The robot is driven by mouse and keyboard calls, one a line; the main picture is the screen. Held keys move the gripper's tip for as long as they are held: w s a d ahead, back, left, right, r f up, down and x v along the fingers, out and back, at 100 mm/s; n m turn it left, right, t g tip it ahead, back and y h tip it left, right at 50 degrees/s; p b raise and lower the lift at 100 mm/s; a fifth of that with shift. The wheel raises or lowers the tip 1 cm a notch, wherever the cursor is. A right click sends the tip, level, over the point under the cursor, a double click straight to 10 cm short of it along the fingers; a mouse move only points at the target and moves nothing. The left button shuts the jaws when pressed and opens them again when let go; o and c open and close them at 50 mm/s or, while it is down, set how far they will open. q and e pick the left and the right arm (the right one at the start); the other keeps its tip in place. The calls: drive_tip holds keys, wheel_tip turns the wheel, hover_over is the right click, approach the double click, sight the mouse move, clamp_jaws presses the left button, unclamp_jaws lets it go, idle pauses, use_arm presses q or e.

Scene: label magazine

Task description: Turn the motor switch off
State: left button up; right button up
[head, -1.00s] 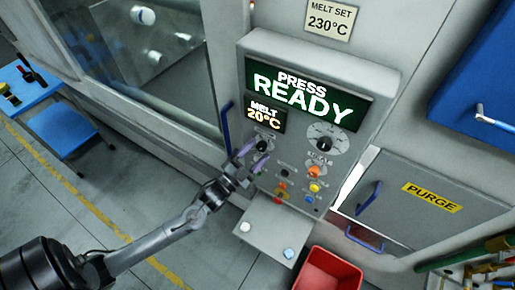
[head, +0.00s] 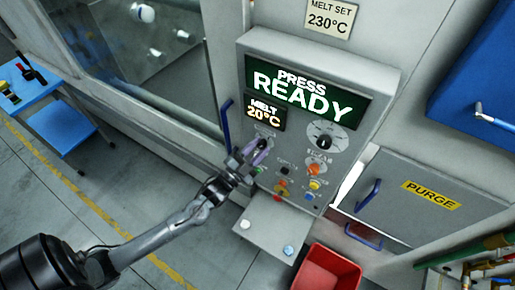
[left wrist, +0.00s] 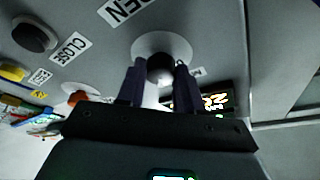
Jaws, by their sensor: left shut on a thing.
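The grey control panel (head: 385,75) carries a black knob (head: 262,143) below the melt display. Its small label is too blurred to read in the head view. My left gripper (head: 249,155) is at this knob, with its fingers partly covering it. In the left wrist view the same round black knob (left wrist: 160,69) sits on a pale disc between the two dark fingers of my left gripper (left wrist: 157,80), which is shut on it. Which way the knob points cannot be told. My right gripper is not in view.
A larger black dial (head: 324,135) sits to the right. Several coloured buttons, including an orange one (head: 314,170), lie below. A green display (head: 305,95) reads PRESS READY. A grey shelf (head: 268,222) and red bin (head: 328,275) are underneath. A blue handle (head: 226,122) stands close left.

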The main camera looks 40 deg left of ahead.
use_arm(q)
drive_tip(key=shift+n, duration=0.3)
drive_tip(key=n+y+b, duration=0.1)
drive_tip(key=n+y, duration=0.1)
drive_tip(key=n, duration=0.1)
drive_tip(key=shift+n+t, duration=0.3)
drive_tip(key=n+y, duration=0.2)
drive_tip(key=n, duration=0.3)
drive_tip(key=shift+d, duration=0.15)
drive_tip(key=n+y, duration=0.3)
drive_tip(key=n, duration=0.2)
drive_tip(key=shift+b, duration=0.35)
drive_tip(key=shift+d+n+g+y, duration=0.1)
drive_tip(key=shift+n+g+y, duration=0.35)
drive_tip(key=shift+n, duration=0.8)
drive_tip(key=shift+n+g+y, duration=0.35)
drive_tip(key=shift+n+y, duration=0.2)
drive_tip(key=shift+n, duration=1)
drive_tip(key=o, duration=1)
drive_tip(key=shift+o, duration=0.2)
